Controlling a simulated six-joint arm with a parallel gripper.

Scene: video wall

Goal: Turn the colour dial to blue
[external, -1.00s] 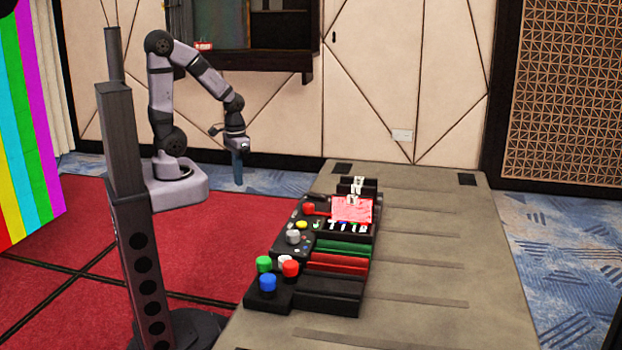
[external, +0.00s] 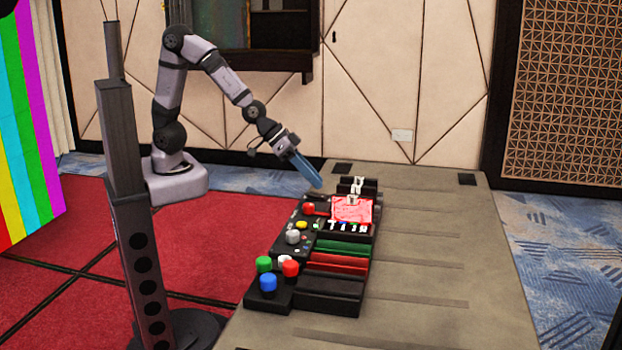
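A black console (external: 283,288) lies on the table with several knobs and buttons on it. A grey knob (external: 292,237) with small coloured dots near it stands on its left side; it looks like the colour dial, but its pointer is too small to read. A blue knob (external: 268,282) stands at the near left end, by green (external: 264,263), white and red (external: 290,268) ones. My gripper (external: 317,184), with blue fingers, points down and right, above the far end of the console and apart from it. The gap between the fingers cannot be made out.
A red knob (external: 308,209) and a lit red panel (external: 352,209) are at the console's far end, near my gripper. Green and red bars (external: 340,263) cross its middle. The table (external: 440,240) is bare to the right. A rainbow-striped screen (external: 25,130) stands far left.

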